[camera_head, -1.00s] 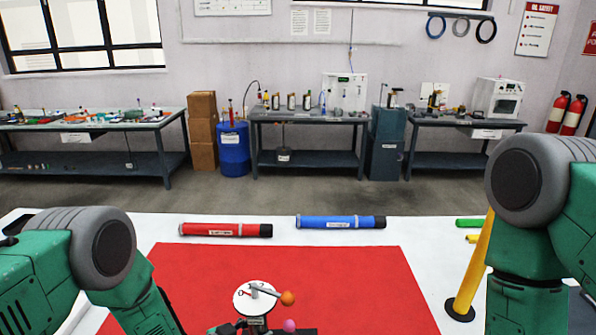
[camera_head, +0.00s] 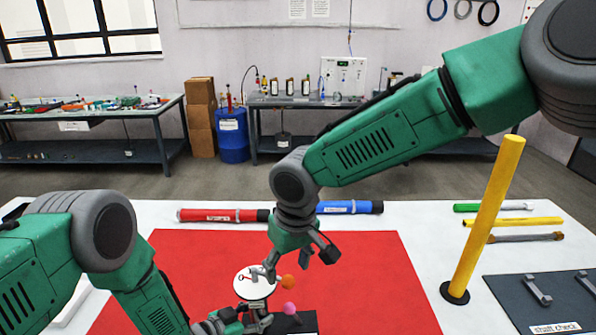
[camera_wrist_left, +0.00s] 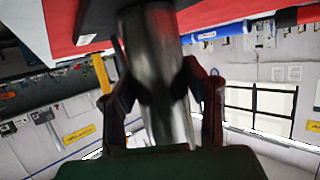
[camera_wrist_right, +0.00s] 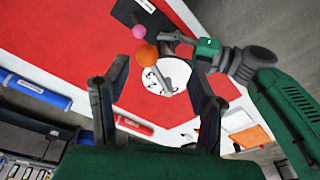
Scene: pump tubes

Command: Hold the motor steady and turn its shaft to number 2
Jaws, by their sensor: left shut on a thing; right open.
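The motor has a white dial face (camera_head: 254,284) with a grey pointer and an orange ball (camera_head: 288,282); a pink ball (camera_head: 289,309) sits below it. The dial also shows in the right wrist view (camera_wrist_right: 166,78), where its marks are too small to read surely. My left gripper (camera_head: 246,320) is shut on the motor's body, a dark metal cylinder (camera_wrist_left: 158,75) between its fingers in the left wrist view. My right gripper (camera_head: 298,264) is open above the dial, pointing down. Its fingers straddle the dial and orange ball in the right wrist view, apparently empty.
A red mat (camera_head: 370,270) covers the white table. A red tube (camera_head: 222,215) and a blue tube (camera_head: 350,207) lie behind it, the blue one partly behind my right arm. A yellow post (camera_head: 487,215) stands at the right, near a dark shaft check board (camera_head: 530,310).

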